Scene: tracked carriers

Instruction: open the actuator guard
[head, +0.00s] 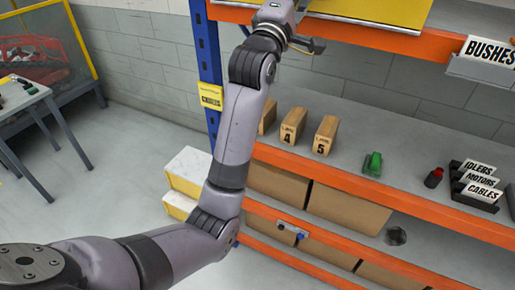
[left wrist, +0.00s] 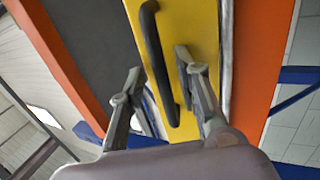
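A yellow panel (head: 375,10), which looks to be the actuator guard, shows at the top edge of the head view, partly cut off. In the left wrist view the yellow panel (left wrist: 203,25) carries a black bar handle (left wrist: 152,40). My left gripper (left wrist: 157,63) is open, with one finger on each side of the handle in the picture. I cannot tell whether either finger touches it. In the head view the left gripper (head: 305,42) is just below the panel's left part, its tips partly hidden. My right gripper is not in view.
An orange and blue rack (head: 290,155) stands ahead. A table (head: 25,95) stands at far left, with open floor (head: 110,190) between.

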